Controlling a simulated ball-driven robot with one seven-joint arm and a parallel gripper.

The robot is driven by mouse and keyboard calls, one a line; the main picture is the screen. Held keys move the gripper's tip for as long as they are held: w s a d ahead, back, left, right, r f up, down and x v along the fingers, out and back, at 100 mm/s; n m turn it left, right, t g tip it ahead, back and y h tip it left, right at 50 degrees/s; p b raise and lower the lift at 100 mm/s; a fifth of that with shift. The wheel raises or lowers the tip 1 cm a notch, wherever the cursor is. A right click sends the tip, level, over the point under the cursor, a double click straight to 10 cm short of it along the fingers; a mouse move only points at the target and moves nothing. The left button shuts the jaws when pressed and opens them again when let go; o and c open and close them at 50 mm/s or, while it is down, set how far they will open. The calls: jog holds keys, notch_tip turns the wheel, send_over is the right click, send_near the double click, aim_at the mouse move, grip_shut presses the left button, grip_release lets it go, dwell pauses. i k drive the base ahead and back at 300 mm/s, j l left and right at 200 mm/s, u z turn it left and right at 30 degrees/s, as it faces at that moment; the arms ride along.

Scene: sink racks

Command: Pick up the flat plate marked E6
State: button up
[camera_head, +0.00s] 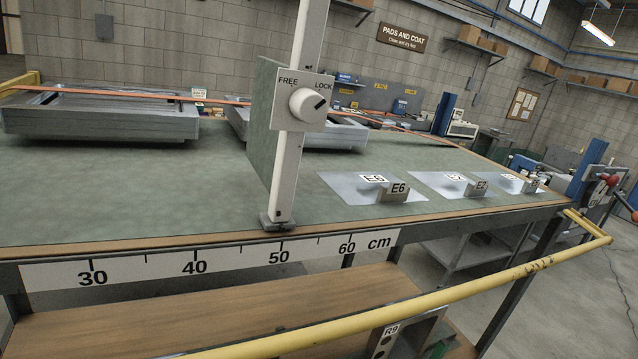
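The flat plate marked E6 (345,188) is a thin pale grey sheet. It lies flat on the green bench top, right of the white upright post. A white E6 label lies near its far edge. A small grey block marked E6 (394,193) sits at its right front part and hides some of it. My gripper does not show in this view, so its state and its distance from the plate cannot be seen.
A white post (286,180) with a FREE/LOCK knob (308,104) and a green upright panel (263,110) stands left of E6. Similar plates marked E2 (430,181) and another lie to the right. A yellow rail (450,299) crosses in front.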

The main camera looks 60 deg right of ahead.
aim_at(356, 189)
jog(key=z, duration=1.55)
jog(key=i+l+u, duration=0.1)
jog(key=i+u, duration=0.15)
jog(key=i, duration=0.35)
jog(key=i+l+u, duration=0.2)
jog(key=i, duration=0.35)
